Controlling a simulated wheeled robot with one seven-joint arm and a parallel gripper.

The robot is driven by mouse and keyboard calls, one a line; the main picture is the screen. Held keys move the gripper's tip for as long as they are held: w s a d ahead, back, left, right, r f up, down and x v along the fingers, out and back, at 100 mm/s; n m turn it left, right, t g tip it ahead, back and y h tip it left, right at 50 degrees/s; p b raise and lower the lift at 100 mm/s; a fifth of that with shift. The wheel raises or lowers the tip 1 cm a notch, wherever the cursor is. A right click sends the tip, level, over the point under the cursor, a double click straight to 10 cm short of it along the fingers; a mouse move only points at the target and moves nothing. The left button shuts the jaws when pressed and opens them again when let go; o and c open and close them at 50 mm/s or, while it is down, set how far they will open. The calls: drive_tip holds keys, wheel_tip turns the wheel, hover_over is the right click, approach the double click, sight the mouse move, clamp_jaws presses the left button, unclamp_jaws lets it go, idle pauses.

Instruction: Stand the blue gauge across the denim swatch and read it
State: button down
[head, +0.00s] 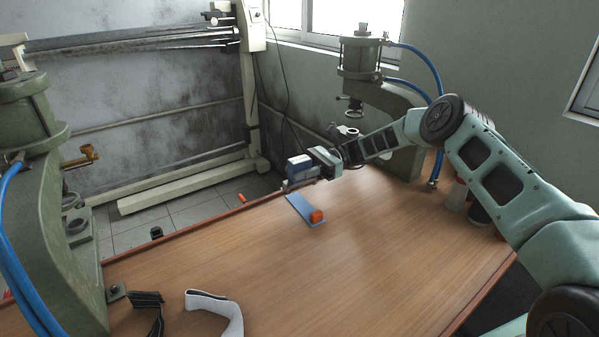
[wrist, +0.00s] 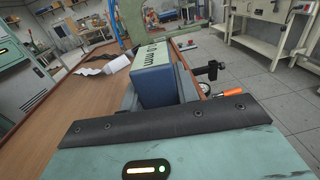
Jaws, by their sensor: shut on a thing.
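My gripper (head: 313,165) is shut on the blue gauge (head: 297,171) at the far edge of the table. In the wrist view the gauge (wrist: 154,88) is a blue block between the grey jaws, with a pale face marked in mm; the full reading is not legible. The denim swatch (head: 300,206) is a narrow blue strip lying flat on the table, just nearer than the gauge in the head view. An orange block (head: 316,216) sits on its near end. I cannot tell whether the gauge touches the table or swatch.
Green presses stand at the left (head: 40,170) and back right (head: 375,110). A black strap (head: 148,308) and a white strap (head: 215,305) lie at the front left. Bottles (head: 458,195) stand at the right edge. The middle of the wooden table (head: 300,270) is clear.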

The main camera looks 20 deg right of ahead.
drive_tip(key=shift+f+b, duration=1.95)
drive_tip(key=shift+f, duration=0.55)
drive_tip(key=shift+f+b, duration=0.45)
drive_tip(key=shift+b, duration=0.2)
drive_tip(key=c, duration=1)
unclamp_jaws()
drive_tip(key=shift+o, duration=0.2)
